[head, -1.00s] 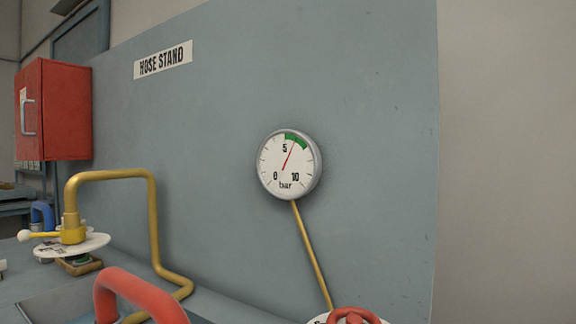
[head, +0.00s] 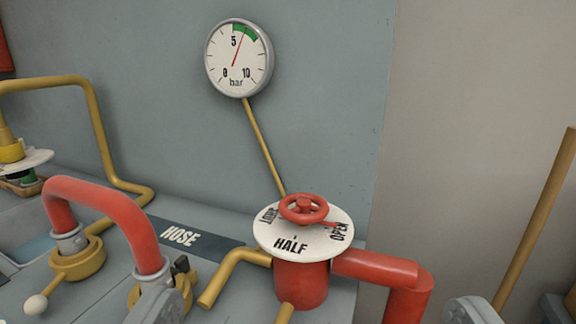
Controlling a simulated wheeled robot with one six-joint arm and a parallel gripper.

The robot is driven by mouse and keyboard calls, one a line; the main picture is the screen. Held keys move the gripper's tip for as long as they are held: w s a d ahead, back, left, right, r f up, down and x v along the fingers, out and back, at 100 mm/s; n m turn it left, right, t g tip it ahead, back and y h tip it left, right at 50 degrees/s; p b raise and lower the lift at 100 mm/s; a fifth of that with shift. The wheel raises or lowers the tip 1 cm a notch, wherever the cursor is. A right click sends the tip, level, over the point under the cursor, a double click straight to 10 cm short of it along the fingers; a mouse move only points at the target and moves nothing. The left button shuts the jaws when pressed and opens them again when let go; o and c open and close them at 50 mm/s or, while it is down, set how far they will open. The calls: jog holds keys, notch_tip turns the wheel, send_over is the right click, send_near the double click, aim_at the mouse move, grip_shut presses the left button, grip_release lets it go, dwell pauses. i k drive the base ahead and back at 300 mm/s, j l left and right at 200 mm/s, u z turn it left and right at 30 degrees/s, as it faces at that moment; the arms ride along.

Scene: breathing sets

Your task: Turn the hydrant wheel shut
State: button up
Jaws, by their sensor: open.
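The red hydrant wheel (head: 303,209) sits on top of a white round dial plate (head: 267,234) above a red hydrant body (head: 301,285). The dial carries HALF at the front, OPEN at the right and a foreshortened word at the left. A red pointer by the wheel points toward OPEN. My gripper (head: 317,306) shows as two grey fingers at the bottom edge, wide apart and empty. The wheel is farther ahead between them, with no contact visible.
A gauge (head: 239,58) on the wall panel has its needle in the green, just past 5 bar. A red hose (head: 105,212) arches at the left by a yellow valve with a white knob (head: 36,304). A red pipe (head: 375,268) runs right from the hydrant. A yellow pole (head: 536,218) stands at right.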

aim_at(301, 215)
jog(key=k+z, duration=0.1)
jog(key=z, duration=0.25)
jog(key=k+z, duration=0.15)
jog(key=z, duration=0.2)
jog(key=k+l+z, duration=0.1)
jog(key=z, duration=0.25)
